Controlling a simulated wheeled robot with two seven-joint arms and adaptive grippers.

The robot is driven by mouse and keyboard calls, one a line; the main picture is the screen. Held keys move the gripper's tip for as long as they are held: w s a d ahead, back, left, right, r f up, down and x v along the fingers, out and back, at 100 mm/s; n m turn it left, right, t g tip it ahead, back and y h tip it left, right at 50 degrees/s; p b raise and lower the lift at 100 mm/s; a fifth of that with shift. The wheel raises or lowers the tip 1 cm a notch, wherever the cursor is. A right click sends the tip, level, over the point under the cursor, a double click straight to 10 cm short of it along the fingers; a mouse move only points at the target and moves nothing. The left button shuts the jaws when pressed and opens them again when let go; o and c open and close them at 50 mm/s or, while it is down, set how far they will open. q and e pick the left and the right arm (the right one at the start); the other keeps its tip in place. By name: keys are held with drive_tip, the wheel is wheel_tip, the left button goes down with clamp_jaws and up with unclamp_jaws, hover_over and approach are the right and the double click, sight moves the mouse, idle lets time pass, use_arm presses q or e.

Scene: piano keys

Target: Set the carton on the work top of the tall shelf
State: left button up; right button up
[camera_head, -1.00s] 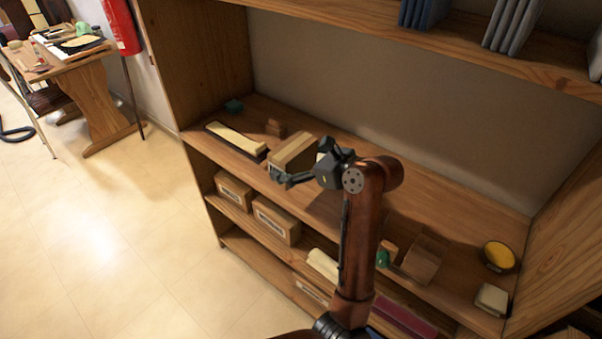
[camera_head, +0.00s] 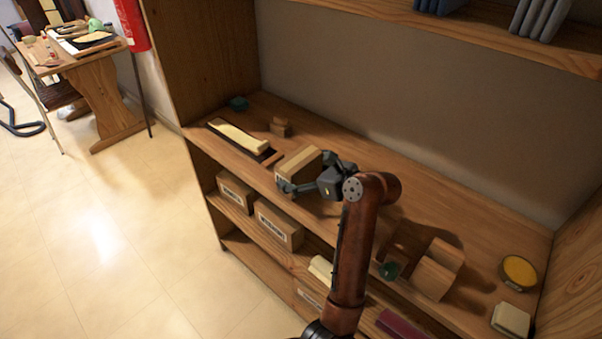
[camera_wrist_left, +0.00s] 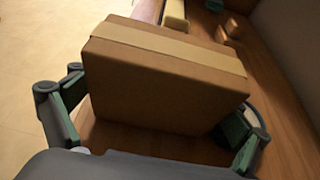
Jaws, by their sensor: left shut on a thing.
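The brown carton (camera_head: 297,168), with a paler tape strip along its top, is at the work top (camera_head: 345,215) of the tall shelf, near its front edge. My left gripper (camera_head: 308,174) is shut on the carton, one finger on each side of it. In the left wrist view the carton (camera_wrist_left: 165,85) sits slightly tilted between the two fingers, with wood surface below and behind it. Whether its underside touches the work top cannot be told. My right gripper is not in view.
A dark tray (camera_head: 215,127) with a cream bar and a small wooden block (camera_head: 281,127) are left of the carton.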

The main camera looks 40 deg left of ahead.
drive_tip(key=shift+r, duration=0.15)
use_arm(q)
drive_tip(key=shift+f, duration=0.15)
drive_tip(key=o, duration=1)
drive_tip(key=shift+o, duration=0.2)
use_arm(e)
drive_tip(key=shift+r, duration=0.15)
use_arm(q)
drive_tip(key=shift+r, duration=0.2)
drive_tip(key=p+v, duration=0.2)
drive_tip(key=v, duration=0.8)
drive_tip(key=shift+d+r+p, duration=0.2)
drive_tip(key=shift+r+p, duration=0.05)
drive_tip(key=shift+p, duration=0.1)
drive_tip(key=shift+s+d+r, duration=0.1)
drive_tip(key=shift+d+r, duration=0.05)
drive_tip(key=shift+d, duration=0.55)
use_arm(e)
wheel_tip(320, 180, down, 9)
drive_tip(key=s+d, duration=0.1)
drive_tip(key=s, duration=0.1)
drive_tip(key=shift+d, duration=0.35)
